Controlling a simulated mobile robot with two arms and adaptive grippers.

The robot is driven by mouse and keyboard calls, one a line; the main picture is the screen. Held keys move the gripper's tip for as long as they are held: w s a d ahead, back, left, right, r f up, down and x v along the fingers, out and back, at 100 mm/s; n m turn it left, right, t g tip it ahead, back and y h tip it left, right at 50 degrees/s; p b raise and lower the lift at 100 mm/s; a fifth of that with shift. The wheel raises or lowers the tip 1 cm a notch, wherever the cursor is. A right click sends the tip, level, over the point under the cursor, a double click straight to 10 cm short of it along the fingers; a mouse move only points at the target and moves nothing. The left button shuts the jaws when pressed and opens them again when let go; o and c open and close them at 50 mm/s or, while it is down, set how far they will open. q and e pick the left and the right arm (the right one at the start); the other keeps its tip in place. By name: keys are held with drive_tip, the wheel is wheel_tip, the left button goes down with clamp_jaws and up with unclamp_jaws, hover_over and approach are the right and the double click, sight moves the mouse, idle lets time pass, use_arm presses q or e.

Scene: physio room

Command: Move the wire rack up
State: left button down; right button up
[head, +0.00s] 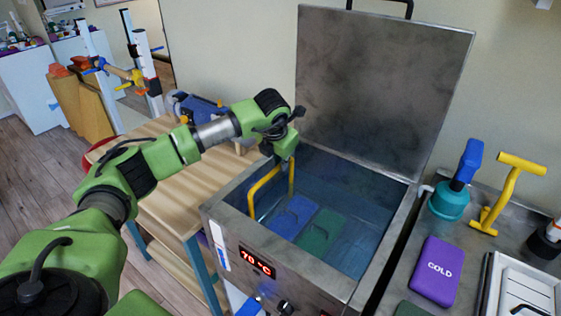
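A yellow handle (264,185) stands up inside the open metal water tank (225,210), at its left side. It looks like the handle of the wire rack; the rack's wires under the water cannot be made out. A blue pack (291,216) and a green pack (319,234) lie side by side in the water, right of the handle. My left gripper (279,156) points down over the tank's left side, at the upper end of the handle. Its fingers are small and partly hidden, so its grip on the handle is unclear. My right gripper is out of view.
The tank's lid (385,80) stands open at the back. The tank front has a red 70 °C display (257,260). A wooden table (170,200) stands left.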

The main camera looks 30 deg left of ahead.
use_arm(q)
drive_tip(key=shift+r, duration=0.1)
wheel_tip(320, 180, up, 16)
drive_tip(key=p, duration=0.5)
drive_tip(key=shift+w+f+p, duration=0.15)
drive_tip(key=shift+f+p, duration=0.05)
drive_tip(key=shift+p, duration=0.2)
drive_tip(key=shift+a+r, duration=0.1)
drive_tip(key=c, duration=2.4)
unclamp_jaws()
drive_tip(key=shift+o, duration=0.2)
drive_tip(key=v, duration=1.2)
